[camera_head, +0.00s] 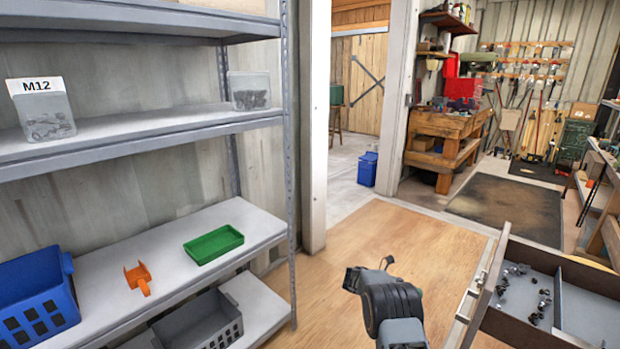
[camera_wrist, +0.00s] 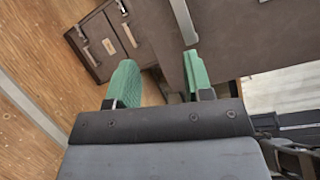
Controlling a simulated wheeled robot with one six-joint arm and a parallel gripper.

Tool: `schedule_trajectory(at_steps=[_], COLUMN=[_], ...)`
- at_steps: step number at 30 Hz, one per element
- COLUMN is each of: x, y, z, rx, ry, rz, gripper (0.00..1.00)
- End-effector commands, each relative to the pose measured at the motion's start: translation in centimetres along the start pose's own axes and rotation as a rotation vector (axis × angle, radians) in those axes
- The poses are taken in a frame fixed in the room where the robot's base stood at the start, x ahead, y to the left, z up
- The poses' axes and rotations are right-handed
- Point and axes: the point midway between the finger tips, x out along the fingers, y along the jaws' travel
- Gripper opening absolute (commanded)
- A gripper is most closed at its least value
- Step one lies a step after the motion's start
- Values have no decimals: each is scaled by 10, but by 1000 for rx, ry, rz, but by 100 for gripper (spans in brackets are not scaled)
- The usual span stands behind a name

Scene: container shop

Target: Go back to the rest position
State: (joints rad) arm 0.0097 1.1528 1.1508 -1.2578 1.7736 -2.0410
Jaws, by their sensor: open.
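My gripper (camera_head: 368,276) is in the lower middle of the head view, raised over the wooden floor between the shelf and the open drawer. In the wrist view my gripper (camera_wrist: 160,80) shows two green fingers standing apart, with nothing between them. Beyond the fingers are brown drawer fronts with metal handles and a strip of wooden floor. No object touches the fingers.
A grey metal shelf (camera_head: 180,124) on the left holds an M12 bin (camera_head: 42,112), a blue basket (camera_head: 38,295), an orange scoop (camera_head: 138,278) and a green tray (camera_head: 213,244). An open drawer (camera_head: 500,300) with small metal parts juts out at right. The floor (camera_head: 400,235) ahead is clear.

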Motion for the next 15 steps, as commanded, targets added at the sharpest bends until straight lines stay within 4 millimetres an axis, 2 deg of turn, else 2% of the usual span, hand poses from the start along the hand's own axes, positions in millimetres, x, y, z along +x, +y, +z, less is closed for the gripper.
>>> schedule_trajectory(at_steps=[1,3,5,8,12,15], x=[4,7,6,-4,-26,-43], y=[17,33,31,5,-55,-101], z=[-15,-38,-55,-79,-110,-130], rx=[81,240,408,717,1154,1407], ry=[25,95,185,386,736,983], rz=[45,123,191,278,319,297], gripper=[47,47,47,47,47,47])
